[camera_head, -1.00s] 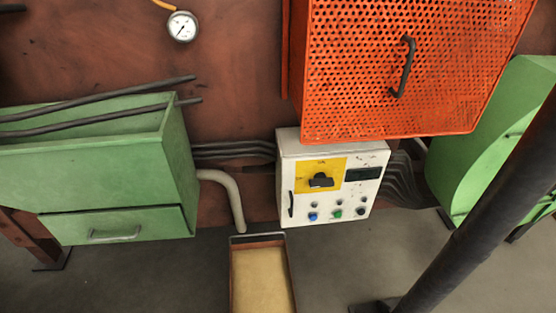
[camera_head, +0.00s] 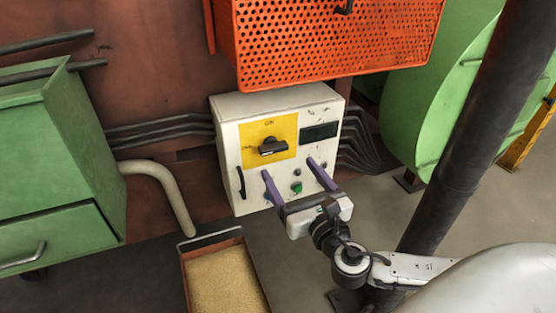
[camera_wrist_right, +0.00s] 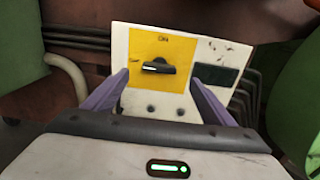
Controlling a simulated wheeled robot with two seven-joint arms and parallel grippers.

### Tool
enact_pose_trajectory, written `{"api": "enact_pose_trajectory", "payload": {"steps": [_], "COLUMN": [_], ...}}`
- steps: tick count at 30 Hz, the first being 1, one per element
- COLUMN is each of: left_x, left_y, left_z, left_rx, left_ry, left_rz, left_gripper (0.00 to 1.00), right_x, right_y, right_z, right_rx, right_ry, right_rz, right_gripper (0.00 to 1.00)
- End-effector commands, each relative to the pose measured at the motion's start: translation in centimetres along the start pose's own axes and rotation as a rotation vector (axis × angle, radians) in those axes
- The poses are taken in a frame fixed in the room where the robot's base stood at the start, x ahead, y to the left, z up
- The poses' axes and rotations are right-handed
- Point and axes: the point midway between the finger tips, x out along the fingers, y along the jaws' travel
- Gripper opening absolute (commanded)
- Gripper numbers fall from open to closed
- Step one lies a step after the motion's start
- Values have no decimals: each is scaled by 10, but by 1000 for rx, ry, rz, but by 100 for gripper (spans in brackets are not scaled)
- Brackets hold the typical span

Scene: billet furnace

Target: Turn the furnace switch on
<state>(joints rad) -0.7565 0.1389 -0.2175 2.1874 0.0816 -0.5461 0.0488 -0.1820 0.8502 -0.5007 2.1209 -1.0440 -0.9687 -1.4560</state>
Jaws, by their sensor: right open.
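The furnace switch (camera_head: 272,146) is a black rotary knob on a yellow plate (camera_head: 252,159) of the white control box (camera_head: 228,188). In the right wrist view the knob (camera_wrist_right: 158,67) lies crosswise between and beyond the fingertips. My right gripper (camera_head: 291,167) is open, its two purple fingers spread in front of the box's lower panel, just below the knob's level. Nothing is between the fingers, and the knob seems untouched. The left gripper is not in view.
An orange perforated guard (camera_head: 325,45) hangs above the box. A black pole (camera_head: 470,125) stands at the right. A green cabinet (camera_head: 60,160) stands at the left, and a sand-filled tray (camera_head: 183,270) lies below. A green round housing (camera_head: 415,110) stands behind the pole.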

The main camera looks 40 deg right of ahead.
Motion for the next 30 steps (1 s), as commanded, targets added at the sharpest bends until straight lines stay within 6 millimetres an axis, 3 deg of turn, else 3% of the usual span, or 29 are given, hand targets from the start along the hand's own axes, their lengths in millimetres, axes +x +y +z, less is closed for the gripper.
{"api": "enact_pose_trajectory", "payload": {"steps": [6,12,25,30], "left_x": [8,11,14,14], "left_y": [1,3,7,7], "left_z": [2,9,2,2], "left_rx": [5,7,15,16], "left_ry": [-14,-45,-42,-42], "left_rz": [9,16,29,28], "left_gripper": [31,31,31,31], "right_x": [43,72,83,83], "right_y": [0,0,0,0], "right_z": [0,-1,-1,-1], "right_rx": [5,6,7,7], "right_ry": [-2,2,5,5], "right_rz": [-3,0,1,1], "right_gripper": [78,78,78,51]}}
